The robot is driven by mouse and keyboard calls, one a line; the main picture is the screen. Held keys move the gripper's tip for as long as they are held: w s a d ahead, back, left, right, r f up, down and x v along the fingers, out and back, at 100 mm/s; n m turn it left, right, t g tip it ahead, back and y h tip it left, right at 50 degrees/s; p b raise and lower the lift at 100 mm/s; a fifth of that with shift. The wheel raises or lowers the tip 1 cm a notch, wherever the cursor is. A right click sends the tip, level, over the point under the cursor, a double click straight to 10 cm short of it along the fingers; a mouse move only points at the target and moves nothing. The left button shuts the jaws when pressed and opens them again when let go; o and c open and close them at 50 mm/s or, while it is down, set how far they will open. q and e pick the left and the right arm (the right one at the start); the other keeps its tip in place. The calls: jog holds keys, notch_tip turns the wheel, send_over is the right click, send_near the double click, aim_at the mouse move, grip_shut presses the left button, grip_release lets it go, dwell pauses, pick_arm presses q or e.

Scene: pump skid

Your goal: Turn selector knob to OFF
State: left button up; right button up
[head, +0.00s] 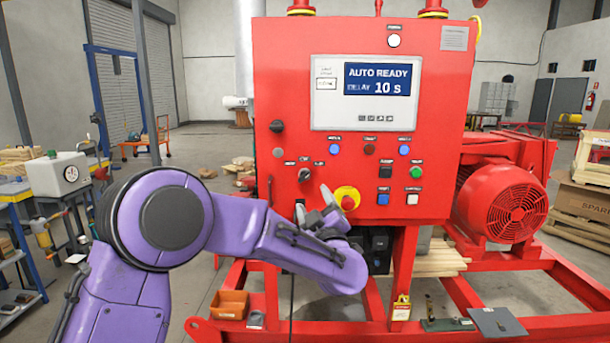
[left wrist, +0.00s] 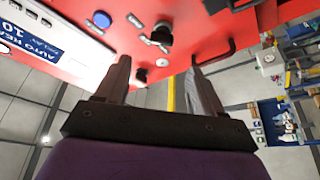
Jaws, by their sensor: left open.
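The selector knob (head: 304,175) is a black round knob on the red panel, with three small labels above it that are too small to read surely. In the left wrist view, the selector knob (left wrist: 162,33) sits beyond the fingertips. Which way it points I cannot tell. My left gripper (head: 325,203) is open, in front of the panel, below and right of the knob. In the left wrist view, my left gripper (left wrist: 158,65) has its fingers well apart with nothing held; the knob is apart from them. My right gripper is not in view.
A yellow-ringed emergency stop (head: 347,199) is close beside my left gripper. A black door handle (head: 270,190) sticks out at the panel's left edge, below another black knob (head: 277,126). The display (head: 377,80) reads AUTO READY, 10 s. A red motor (head: 505,205) is right.

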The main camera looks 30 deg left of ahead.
aim_at(305, 179)
pick_arm(q)
jog(key=p+x, duration=0.3)
jog(key=x, duration=0.7)
jog(key=shift+w+f+p, duration=0.1)
jog(key=shift+f+p, duration=0.05)
jog(key=shift+p, duration=0.15)
jog(key=c, duration=1.1)
